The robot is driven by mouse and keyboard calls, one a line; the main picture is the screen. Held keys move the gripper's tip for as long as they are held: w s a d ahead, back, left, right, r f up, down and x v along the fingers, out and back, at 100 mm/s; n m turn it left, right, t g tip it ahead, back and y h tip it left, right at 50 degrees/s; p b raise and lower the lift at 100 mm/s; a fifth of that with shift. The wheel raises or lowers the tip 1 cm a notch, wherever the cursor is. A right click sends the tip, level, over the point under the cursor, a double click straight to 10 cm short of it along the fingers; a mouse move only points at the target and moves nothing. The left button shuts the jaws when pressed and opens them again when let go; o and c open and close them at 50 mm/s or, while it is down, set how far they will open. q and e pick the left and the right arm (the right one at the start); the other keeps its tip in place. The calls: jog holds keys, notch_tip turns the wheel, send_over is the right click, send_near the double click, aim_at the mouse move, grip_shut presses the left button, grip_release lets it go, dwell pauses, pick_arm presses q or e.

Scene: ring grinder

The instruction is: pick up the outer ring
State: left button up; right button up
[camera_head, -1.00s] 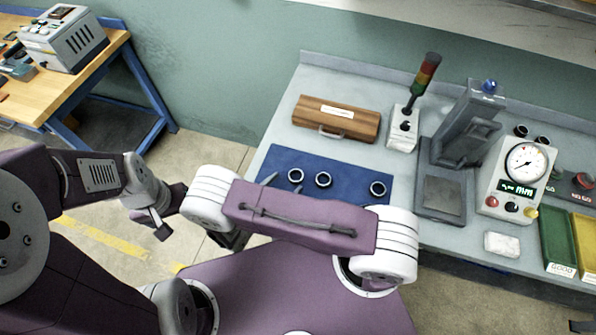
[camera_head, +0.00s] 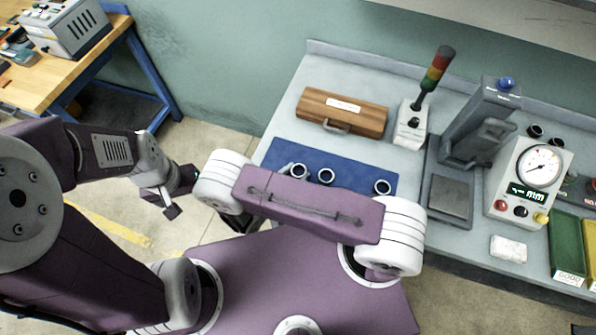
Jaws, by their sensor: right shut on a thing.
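Three dark rings with pale rims lie in a row on the blue mat (camera_head: 385,172): a left ring (camera_head: 298,171), a middle ring (camera_head: 326,176) and a right ring (camera_head: 382,187). I cannot tell by looks which is the outer ring. My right gripper (camera_head: 290,172) is shut on the left ring, at mat level. Its fingertips show beside that ring; the rest is hidden behind my purple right forearm. My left gripper (camera_head: 174,198) hangs over the floor left of the bench, away from the rings; whether it is open is unclear.
On the grey bench stand a wooden case (camera_head: 342,112), a signal light (camera_head: 436,70), a grey press (camera_head: 465,150) and a dial gauge (camera_head: 526,180). A white block (camera_head: 508,248) and green (camera_head: 567,250) and yellow trays lie at the right. A wooden workbench (camera_head: 60,82) stands far left.

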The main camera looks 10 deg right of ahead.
aim_at(295, 169)
jog(key=shift+r, duration=0.5)
notch_tip(295, 169, up, 3)
jog(key=shift+a+f+b, duration=0.1)
jog(key=shift+b, duration=0.25)
jog(key=d+r+b, duration=0.1)
jog(key=d+r, duration=0.2)
jog(key=d, duration=0.3)
jog(key=s+d+r+b, duration=0.1)
jog(key=d+r, duration=0.3)
jog(key=d, duration=0.1)
jog(key=shift+s+d, duration=0.2)
jog(key=shift+d, duration=0.15)
jog(key=shift+r, duration=0.1)
